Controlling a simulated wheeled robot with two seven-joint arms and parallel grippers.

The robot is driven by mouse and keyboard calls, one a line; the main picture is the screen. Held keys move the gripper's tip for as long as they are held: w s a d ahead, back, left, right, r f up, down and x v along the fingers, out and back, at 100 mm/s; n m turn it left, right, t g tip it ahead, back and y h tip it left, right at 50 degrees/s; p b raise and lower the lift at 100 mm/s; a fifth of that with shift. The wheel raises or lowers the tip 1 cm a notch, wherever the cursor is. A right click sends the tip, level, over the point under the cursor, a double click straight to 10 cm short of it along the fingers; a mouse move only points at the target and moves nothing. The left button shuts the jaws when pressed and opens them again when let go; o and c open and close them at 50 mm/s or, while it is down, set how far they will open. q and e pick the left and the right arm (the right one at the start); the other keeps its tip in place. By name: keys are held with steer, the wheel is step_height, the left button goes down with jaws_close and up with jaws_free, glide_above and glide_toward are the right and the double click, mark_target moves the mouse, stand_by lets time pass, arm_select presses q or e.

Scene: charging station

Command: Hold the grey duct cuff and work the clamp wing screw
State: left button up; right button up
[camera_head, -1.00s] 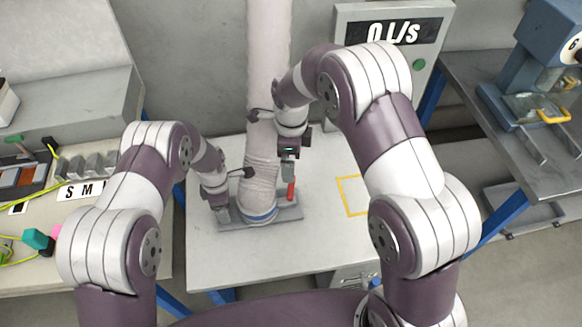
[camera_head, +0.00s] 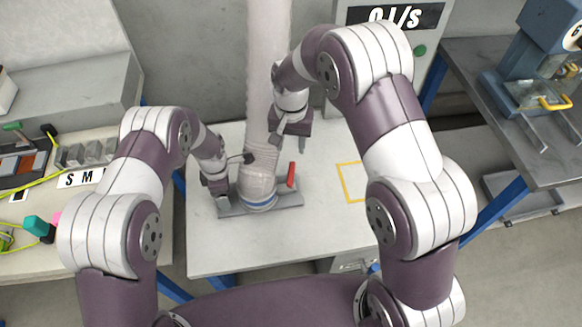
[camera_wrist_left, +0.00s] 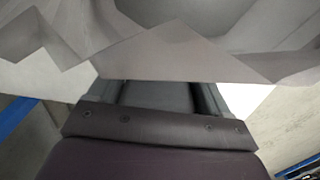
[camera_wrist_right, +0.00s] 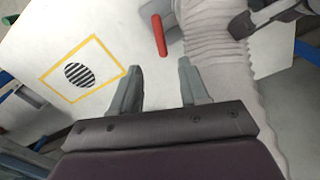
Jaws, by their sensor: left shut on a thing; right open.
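The pale ribbed duct (camera_head: 268,90) comes down from above onto a grey base plate (camera_head: 285,200) on the white table. Pale folds (camera_wrist_left: 170,40) fill the left wrist view. My right gripper (camera_head: 289,146) is open and empty, above and apart from the red handle.
A yellow square outline (camera_head: 352,182) with a striped disc (camera_wrist_right: 80,75) lies on the table to the right. A display panel reading 0 L/s (camera_head: 394,15) stands behind.

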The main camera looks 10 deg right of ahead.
mark_target(291, 172)
step_height(291, 172, down, 12)
stand_by(0.3)
jaws_close()
